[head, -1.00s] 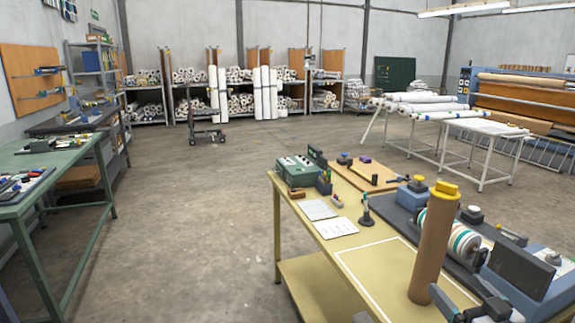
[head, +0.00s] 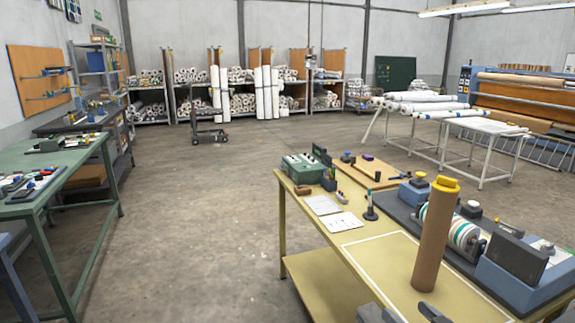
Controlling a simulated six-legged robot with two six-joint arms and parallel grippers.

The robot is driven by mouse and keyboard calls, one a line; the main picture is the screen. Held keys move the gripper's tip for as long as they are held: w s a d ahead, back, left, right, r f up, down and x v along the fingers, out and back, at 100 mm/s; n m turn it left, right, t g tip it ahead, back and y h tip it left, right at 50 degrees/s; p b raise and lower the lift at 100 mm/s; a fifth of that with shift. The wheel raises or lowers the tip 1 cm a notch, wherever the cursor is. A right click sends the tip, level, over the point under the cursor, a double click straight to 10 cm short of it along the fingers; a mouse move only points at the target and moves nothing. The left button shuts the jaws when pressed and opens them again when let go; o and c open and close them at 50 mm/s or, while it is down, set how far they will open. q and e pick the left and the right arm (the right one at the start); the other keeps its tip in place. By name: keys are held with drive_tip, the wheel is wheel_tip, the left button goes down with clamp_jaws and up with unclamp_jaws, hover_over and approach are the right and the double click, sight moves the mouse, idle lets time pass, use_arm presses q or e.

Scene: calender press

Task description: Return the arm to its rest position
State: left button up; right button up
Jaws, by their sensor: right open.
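My right gripper (head: 400,311) shows at the bottom edge of the head view, low in front of the yellow table (head: 375,255). Its jaws are open and nothing is between them. Most of my right arm is outside the picture. A brown cardboard tube (head: 433,240) with a yellow cap (head: 445,184) stands upright on the table, inside a white outlined area, apart from the gripper and to its right. My left gripper is out of view.
Beside the tube is a grey-blue machine with a striped roller (head: 455,226) and a dark panel (head: 516,257). Papers (head: 331,213) and a green box (head: 301,168) lie further back. A green workbench (head: 65,170) stands left; the floor (head: 200,230) between is clear.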

drive_tip(key=s+a+f+m+g, duration=0.1)
drive_tip(key=s+a+f+g, duration=0.25)
drive_tip(key=f, duration=0.35)
drive_tip(key=s+a+f+m+g+p, duration=0.1)
drive_tip(key=s+a+f+g, duration=0.1)
drive_tip(key=s+a+f, duration=0.4)
drive_tip(key=s+a+f+m+g, duration=0.1)
drive_tip(key=a+f+g, duration=0.15)
drive_tip(key=f, duration=0.55)
drive_tip(key=s+a+f+g, duration=0.1)
drive_tip(key=s+f+g, duration=0.1)
drive_tip(key=s, duration=0.4)
drive_tip(key=s+f+g+h, duration=0.1)
drive_tip(key=s+f+g, duration=0.1)
drive_tip(key=s, duration=0.4)
drive_tip(key=s+a+f+m+g, duration=0.1)
drive_tip(key=s+f+g, duration=0.2)
drive_tip(key=s, duration=0.3)
drive_tip(key=shift+s+a+f, duration=0.2)
drive_tip(key=shift+a+f, duration=0.1)
drive_tip(key=shift+f, duration=0.2)
